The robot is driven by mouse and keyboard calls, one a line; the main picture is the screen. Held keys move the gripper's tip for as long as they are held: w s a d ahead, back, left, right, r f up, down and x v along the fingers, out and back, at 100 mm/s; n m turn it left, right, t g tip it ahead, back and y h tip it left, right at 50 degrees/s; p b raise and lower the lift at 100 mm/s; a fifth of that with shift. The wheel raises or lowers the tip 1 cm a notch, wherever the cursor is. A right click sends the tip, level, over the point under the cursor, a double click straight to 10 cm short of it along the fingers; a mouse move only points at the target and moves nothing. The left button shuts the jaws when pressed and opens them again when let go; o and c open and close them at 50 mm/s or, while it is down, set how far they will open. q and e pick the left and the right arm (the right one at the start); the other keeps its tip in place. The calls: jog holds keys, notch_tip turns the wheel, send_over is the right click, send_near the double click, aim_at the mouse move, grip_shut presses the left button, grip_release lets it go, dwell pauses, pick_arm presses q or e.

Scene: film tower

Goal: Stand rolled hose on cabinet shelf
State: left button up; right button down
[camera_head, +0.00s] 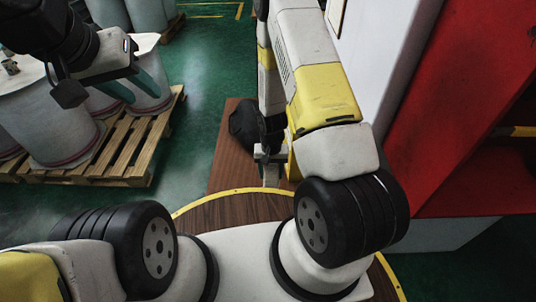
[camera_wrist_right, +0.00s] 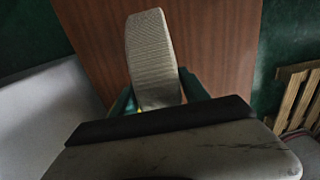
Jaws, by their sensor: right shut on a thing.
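The rolled hose (camera_wrist_right: 153,62) is pale and woven, seen edge-on in the right wrist view. My right gripper (camera_wrist_right: 157,97) is shut on it, with teal fingers on both sides; the wrist housing hides the lower part. In the head view my right arm hides most of that gripper, and I cannot make out the hose there. The red cabinet (camera_head: 440,110) stands at the right of the head view, with a red shelf surface (camera_head: 480,182) low in its opening. The hose is apart from the shelf. My left gripper (camera_head: 146,97) is open and empty at the upper left.
A wooden pallet (camera_head: 130,160) with large pale drums (camera_head: 55,120) stands on the left, under my left gripper. A brown wooden panel (camera_head: 228,160) lies below my right arm; it also fills the right wrist view's background (camera_wrist_right: 220,45). Green floor (camera_head: 205,60) is clear between pallet and panel.

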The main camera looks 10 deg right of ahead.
jog(key=w, duration=0.8)
jog(key=shift+w+a+f, duration=0.2)
jog(key=shift+a+f, duration=0.15)
jog(key=shift+f, duration=1.7)
jog(key=shift+s, duration=0.1)
jog(key=c, duration=0.6)
grip_release()
jog(key=shift+f, duration=0.15)
